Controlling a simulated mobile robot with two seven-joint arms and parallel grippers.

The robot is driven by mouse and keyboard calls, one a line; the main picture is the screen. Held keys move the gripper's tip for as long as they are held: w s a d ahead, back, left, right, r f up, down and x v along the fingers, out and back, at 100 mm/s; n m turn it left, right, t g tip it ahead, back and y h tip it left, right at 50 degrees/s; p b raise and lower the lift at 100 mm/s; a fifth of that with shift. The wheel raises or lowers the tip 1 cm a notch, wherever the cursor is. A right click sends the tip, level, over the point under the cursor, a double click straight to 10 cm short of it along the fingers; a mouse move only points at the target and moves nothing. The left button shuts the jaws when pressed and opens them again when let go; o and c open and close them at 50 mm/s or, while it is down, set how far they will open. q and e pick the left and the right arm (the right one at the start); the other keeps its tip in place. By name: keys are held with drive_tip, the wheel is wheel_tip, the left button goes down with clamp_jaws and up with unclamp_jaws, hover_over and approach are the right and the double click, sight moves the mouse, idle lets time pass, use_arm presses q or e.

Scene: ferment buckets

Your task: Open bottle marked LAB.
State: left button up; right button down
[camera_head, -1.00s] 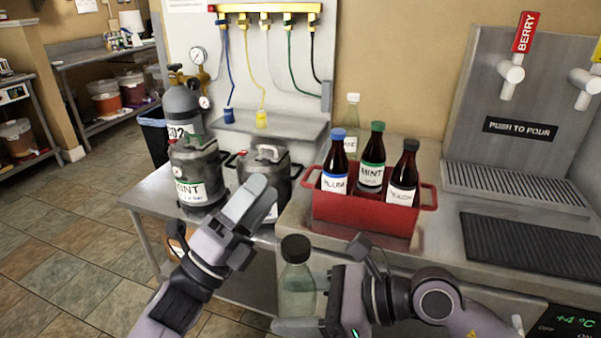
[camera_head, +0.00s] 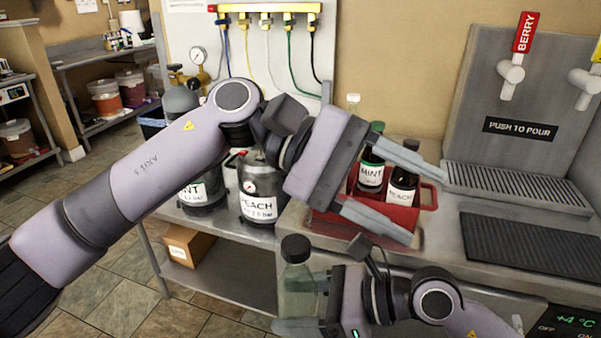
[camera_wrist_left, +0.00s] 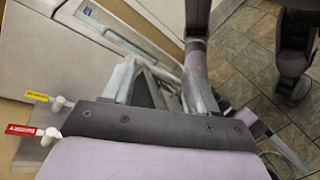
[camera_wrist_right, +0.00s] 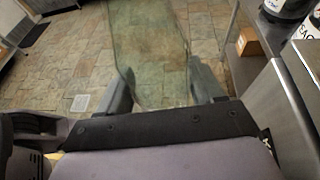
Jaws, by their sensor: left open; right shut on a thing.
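In the right wrist view the clear bottle (camera_wrist_right: 150,50) fills the space between the fingers of the right gripper (camera_wrist_right: 160,88). My left gripper (camera_head: 425,209) is open and empty, in front of the red crate, up and to the right of the bottle's cap. In the left wrist view nothing is between the fingers of the left gripper (camera_wrist_left: 160,85).
The red crate (camera_head: 425,190) holds dark bottles, partly hidden by my left gripper: the mint bottle (camera_head: 371,172) and peach bottle (camera_head: 402,185). A peach keg (camera_head: 258,208) stands left. The drip tray (camera_head: 515,188) is right.

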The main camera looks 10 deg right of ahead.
use_arm(q)
wheel_tip(320, 180, down, 2)
drive_tip(key=a+m+t+y, duration=0.2)
drive_tip(key=m+t+y, duration=0.2)
drive_tip(key=m+y, duration=0.2)
drive_tip(key=r+m+t+y, duration=0.2)
drive_tip(key=m+t+y, duration=0.2)
drive_tip(key=y, duration=0.2)
hover_over(300, 242)
drive_tip(key=shift+f, duration=0.1)
wheel_tip(300, 242, down, 8)
drive_tip(key=shift+r, duration=0.15)
